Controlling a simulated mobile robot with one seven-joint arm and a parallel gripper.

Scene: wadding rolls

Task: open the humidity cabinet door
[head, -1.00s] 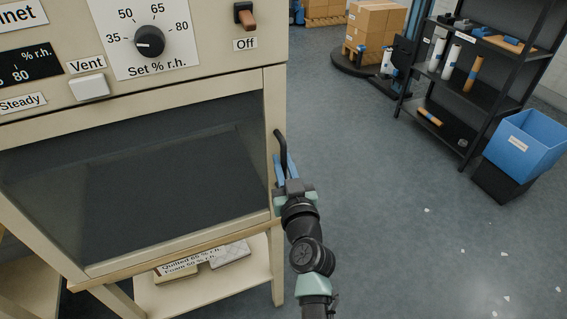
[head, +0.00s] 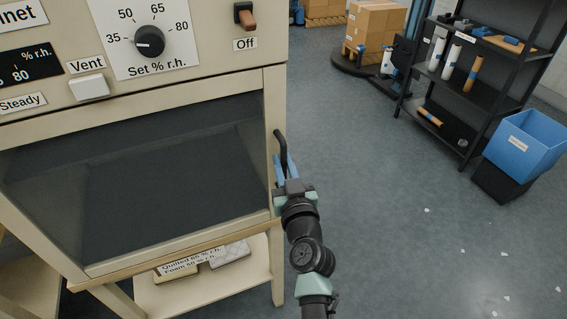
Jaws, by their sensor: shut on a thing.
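The humidity cabinet (head: 205,70) is cream, with a dial, switch and vent button above a wide door with a dark glass pane (head: 140,180). The door looks closed in its frame. A black bar handle (head: 280,150) stands at the door's right edge. My gripper (head: 284,168), with blue fingers, is shut on the lower part of the handle. My arm comes up from the bottom, right of the cabinet, and hides the handle's lower end.
A lower shelf (head: 215,285) under the cabinet holds labelled pads. Open floor (head: 400,220) lies to the right. A black rack (head: 480,85) with rolls, a blue bin (head: 525,142) and stacked cartons (head: 374,28) stand farther off.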

